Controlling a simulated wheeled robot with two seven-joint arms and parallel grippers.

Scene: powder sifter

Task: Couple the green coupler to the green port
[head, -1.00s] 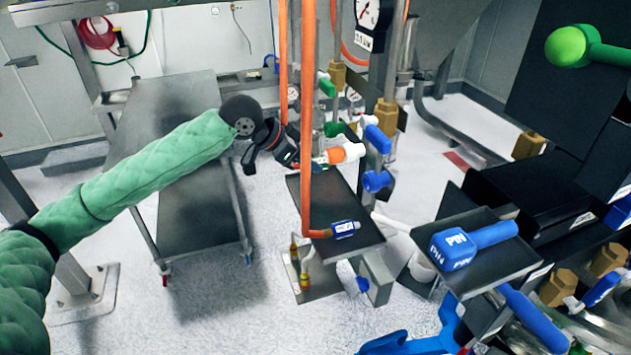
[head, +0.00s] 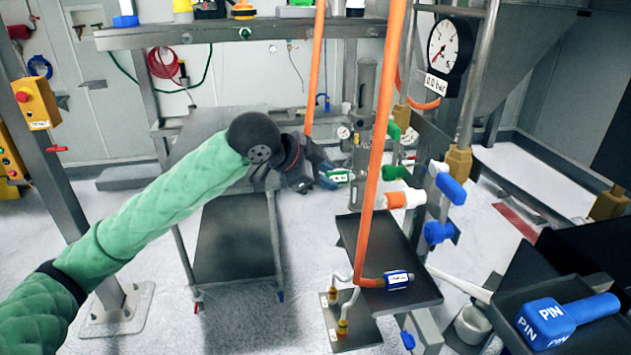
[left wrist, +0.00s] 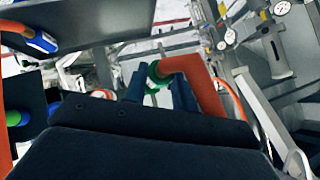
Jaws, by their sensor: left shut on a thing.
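My left gripper (head: 324,178) is shut on the green coupler (head: 342,175), a small piece with a white label and green end. The coupler is held in the air at the end of an orange hose (head: 318,70). In the left wrist view, the green coupler (left wrist: 157,72) shows between the fingers, with the hose (left wrist: 195,78) behind it. The green port (head: 392,173) is on the pipe stand, to the right of the coupler and apart from it. An orange-ringed white port (head: 404,199) sits just below it. My right gripper is not in view.
A second orange hose (head: 375,140) hangs in front of the stand and ends in a blue coupler (head: 398,280) on a dark shelf (head: 420,296). A blue port (head: 438,232) is lower on the stand. A steel cart (head: 235,240) stands behind my left arm.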

